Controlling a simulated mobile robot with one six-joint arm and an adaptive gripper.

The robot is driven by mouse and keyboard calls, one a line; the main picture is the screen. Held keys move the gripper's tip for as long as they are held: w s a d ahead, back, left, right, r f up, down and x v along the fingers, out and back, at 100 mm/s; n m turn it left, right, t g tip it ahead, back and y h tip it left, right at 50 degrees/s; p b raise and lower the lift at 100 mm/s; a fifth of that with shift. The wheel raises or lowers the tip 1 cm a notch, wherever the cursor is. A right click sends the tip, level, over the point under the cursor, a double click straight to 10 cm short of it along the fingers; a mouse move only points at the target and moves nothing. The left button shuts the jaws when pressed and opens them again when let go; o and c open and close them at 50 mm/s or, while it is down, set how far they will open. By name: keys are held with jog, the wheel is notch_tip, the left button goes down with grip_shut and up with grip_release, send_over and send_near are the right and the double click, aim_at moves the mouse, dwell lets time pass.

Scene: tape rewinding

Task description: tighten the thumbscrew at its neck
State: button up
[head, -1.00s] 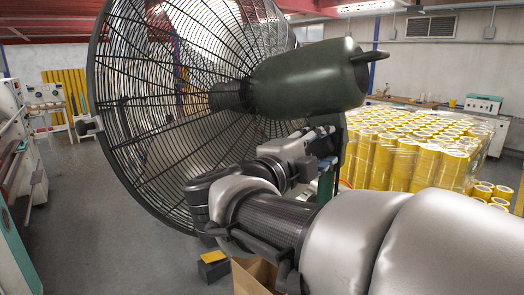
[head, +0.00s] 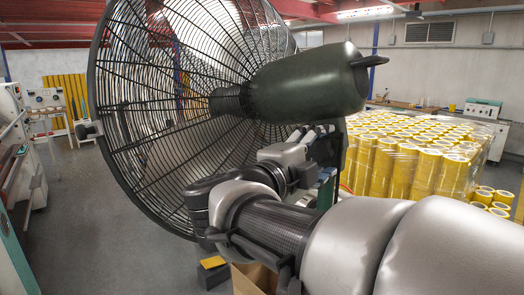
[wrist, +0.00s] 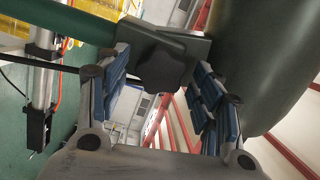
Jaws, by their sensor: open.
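The thumbscrew is a dark, lobed knob (wrist: 163,70) on a dark green clamp block (wrist: 190,46) at the fan's neck, seen in the wrist view. My gripper (wrist: 163,58) is open, with one blue-padded finger on each side of the knob. I cannot tell whether either pad touches it. The large fan (head: 165,120) fills the left and middle of the head view, its dark green motor housing (head: 310,88) above my gripper (head: 324,160). In the head view the knob is hidden behind my arm and gripper.
The motor housing (wrist: 262,60) hangs close by the right finger in the wrist view. A green pole (wrist: 78,20) runs to the clamp block. Wrapped yellow tape rolls (head: 405,160) stand at the right, and an open cardboard box (head: 252,280) is below my arm.

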jog(key=shift+a, duration=0.1)
jog(key=v, duration=1.2)
jog(key=w+a+r+n+t+y, duration=0.3)
jog(key=w+n+t+y, duration=0.3)
jog(key=n+y, duration=0.45)
jog(key=s+d+f+n+g+y, duration=0.2)
jog(key=s+f+n+g, duration=0.4)
jog(key=f, duration=0.4)
jog(key=s+d+f+n+g+y, duration=0.1)
jog(key=s+f+n+g+y, duration=0.25)
jog(key=s+f+n, duration=0.55)
jog(key=s+d+f+g+h, duration=0.4)
jog(key=s+d+f+g, duration=0.1)
jog(key=s+d+f, duration=0.3)
notch_tip(320, 180, down, 3)
jog(key=shift+s+d+r+m, duration=0.2)
jog(key=shift+s+d+m, duration=0.1)
jog(key=shift+s+m, duration=0.15)
